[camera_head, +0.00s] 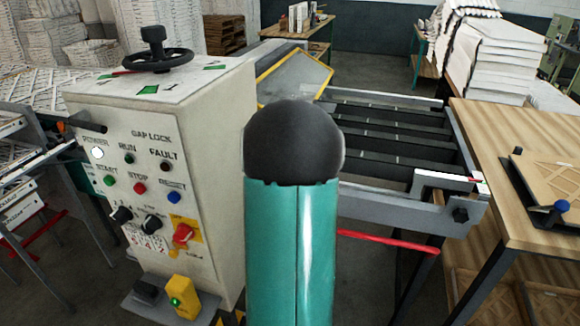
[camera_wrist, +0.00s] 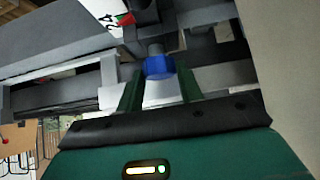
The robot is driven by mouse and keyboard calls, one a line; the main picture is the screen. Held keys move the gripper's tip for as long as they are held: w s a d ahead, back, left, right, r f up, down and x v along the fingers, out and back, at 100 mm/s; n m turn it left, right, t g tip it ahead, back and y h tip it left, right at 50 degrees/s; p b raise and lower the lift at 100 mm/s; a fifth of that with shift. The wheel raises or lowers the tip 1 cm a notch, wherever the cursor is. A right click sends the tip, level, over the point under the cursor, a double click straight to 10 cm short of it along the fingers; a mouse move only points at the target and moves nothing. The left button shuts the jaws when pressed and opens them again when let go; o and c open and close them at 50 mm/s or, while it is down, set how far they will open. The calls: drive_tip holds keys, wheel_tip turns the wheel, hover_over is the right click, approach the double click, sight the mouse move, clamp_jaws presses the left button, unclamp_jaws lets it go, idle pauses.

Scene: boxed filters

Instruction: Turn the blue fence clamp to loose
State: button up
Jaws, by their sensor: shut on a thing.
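The blue fence clamp (camera_wrist: 160,67) is a small blue knob on a grey stem, in the upper middle of the wrist view. My gripper (camera_wrist: 157,72) has its two green fingers on either side of it and is shut on it. The fingers hide part of the clamp's sides. I cannot read from the knob whether it stands at loose or tight. In the head view my green arm link with its black cap fills the centre, and the gripper and this clamp are hidden.
A white control cabinet (camera_head: 228,150) with buttons and a handwheel (camera_head: 158,60) stands left. A grey roller frame (camera_head: 400,207) lies behind my arm. A wooden table (camera_head: 540,120) at right carries a black fixture with another blue knob (camera_head: 562,206). Grey rails surround the clamp.

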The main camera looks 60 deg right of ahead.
drive_tip(key=shift+s+n+t, duration=0.1)
drive_tip(key=shift+n+t, duration=0.4)
drive_tip(key=shift+n, duration=0.2)
drive_tip(key=shift+s+d+n+t+y, duration=0.15)
drive_tip(key=shift+n+t+y, duration=0.1)
drive_tip(key=shift+n+t, duration=0.4)
drive_tip(key=shift+s+n+t+y, duration=0.1)
drive_tip(key=shift+n+t+y, duration=0.25)
drive_tip(key=shift+n, duration=0.5)
drive_tip(key=shift+s+d+n+t+y, duration=0.1)
drive_tip(key=shift+n+t+y, duration=0.65)
drive_tip(key=shift+n, duration=0.55)
drive_tip(key=shift+d+n+t+y, duration=0.1)
drive_tip(key=shift+n+t+y, duration=0.65)
drive_tip(key=shift+n, duration=0.55)
drive_tip(key=n+t+y, duration=0.1)
drive_tip(key=n+y, duration=0.2)
drive_tip(key=n, duration=0.1)
drive_tip(key=shift+d+n, duration=0.15)
drive_tip(key=shift+n, duration=0.15)
drive_tip(key=shift+d+n+y, duration=0.15)
drive_tip(key=shift+n+y, duration=1.35)
drive_tip(key=shift+n, duration=0.4)
drive_tip(key=o, duration=0.8)
drive_tip(key=shift+f, duration=0.1)
drive_tip(key=shift+o, duration=0.9)
